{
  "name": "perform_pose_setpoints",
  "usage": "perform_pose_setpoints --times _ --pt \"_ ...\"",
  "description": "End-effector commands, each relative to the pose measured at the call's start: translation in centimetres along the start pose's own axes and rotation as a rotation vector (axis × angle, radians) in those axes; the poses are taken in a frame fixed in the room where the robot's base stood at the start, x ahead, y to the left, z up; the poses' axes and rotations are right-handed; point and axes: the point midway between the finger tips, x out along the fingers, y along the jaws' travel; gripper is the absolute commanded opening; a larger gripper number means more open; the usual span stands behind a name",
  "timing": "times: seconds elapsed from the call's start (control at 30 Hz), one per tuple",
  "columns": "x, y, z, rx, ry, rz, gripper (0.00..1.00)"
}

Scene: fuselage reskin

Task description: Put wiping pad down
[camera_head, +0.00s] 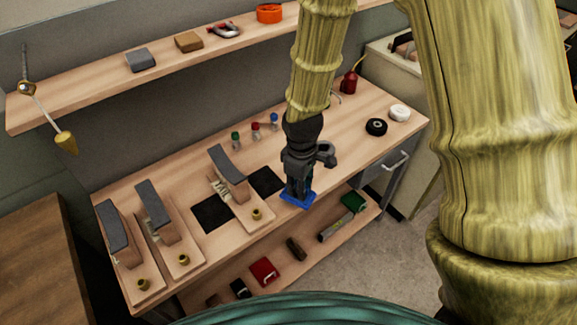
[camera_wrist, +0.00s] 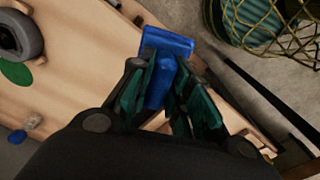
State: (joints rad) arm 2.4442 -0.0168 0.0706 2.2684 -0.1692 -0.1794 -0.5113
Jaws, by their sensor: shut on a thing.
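The wiping pad (camera_head: 298,199) is a blue flat pad. In the head view it is at the lower end of my gripper (camera_head: 300,185), near the front edge of the workbench (camera_head: 345,163). In the wrist view the blue pad (camera_wrist: 167,45) has an upright blue grip between the dark green fingers of my gripper (camera_wrist: 168,95), which are shut on it. The pad points downward below the fingers. I cannot tell whether it touches the bench top or is slightly above it.
Left of the pad stand several wooden fixtures (camera_head: 256,224) with dark curved panels, and black squares (camera_head: 212,214) lie on the bench. Small bottles (camera_head: 255,131), a black tape roll (camera_head: 376,127) and a white roll (camera_head: 399,113) are farther back. A lower shelf (camera_head: 318,258) holds several items.

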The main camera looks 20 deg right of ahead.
Motion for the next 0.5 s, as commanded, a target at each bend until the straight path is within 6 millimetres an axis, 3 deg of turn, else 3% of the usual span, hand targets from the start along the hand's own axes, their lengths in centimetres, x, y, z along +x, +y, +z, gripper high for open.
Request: perform_pose_setpoints --times 0.5 --pt "0.8 7.3 -7.1 0.002 0.000 -0.001 0.00"
